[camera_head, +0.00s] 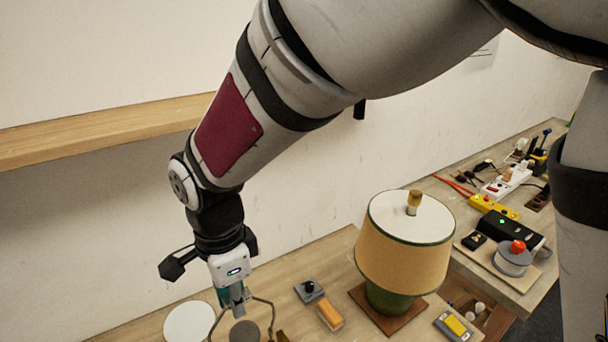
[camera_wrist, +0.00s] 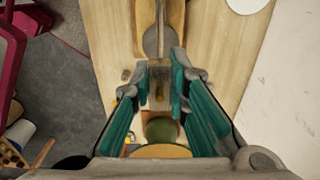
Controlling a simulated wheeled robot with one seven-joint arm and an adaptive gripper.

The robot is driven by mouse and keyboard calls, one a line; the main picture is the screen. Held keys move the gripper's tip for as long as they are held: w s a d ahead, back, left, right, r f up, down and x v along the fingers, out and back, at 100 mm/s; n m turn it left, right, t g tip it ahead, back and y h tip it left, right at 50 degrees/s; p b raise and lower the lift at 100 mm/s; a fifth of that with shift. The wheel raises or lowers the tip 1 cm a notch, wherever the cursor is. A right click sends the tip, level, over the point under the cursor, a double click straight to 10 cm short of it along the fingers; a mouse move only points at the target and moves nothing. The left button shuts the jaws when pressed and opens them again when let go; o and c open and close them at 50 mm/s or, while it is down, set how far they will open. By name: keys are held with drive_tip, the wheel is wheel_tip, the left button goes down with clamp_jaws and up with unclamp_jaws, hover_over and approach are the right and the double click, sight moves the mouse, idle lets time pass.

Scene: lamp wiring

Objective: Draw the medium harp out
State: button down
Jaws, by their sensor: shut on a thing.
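A thin grey wire harp (camera_head: 271,318) shows as a loop below my gripper (camera_head: 234,300) in the head view, at the bottom left of the picture. My gripper points down and its teal fingers are shut on the top of the harp. In the wrist view my gripper (camera_wrist: 160,88) has its fingertips close together, with the harp's wire (camera_wrist: 160,35) seen nearly edge-on beyond them. The lower end of the harp runs out of the head view, so I cannot tell whether it is still seated in anything. No other harp can be made out for size.
A lamp with a tan shade (camera_head: 403,250) stands right of my gripper. A white disc (camera_head: 189,322) and a grey disc (camera_head: 244,331) lie nearby. An orange block (camera_head: 329,314) and a small grey switch box (camera_head: 308,290) lie between gripper and lamp. The wall is close behind.

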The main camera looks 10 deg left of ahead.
drive_tip(key=shift+r+p, duration=1.1)
drive_tip(key=shift+r, duration=0.65)
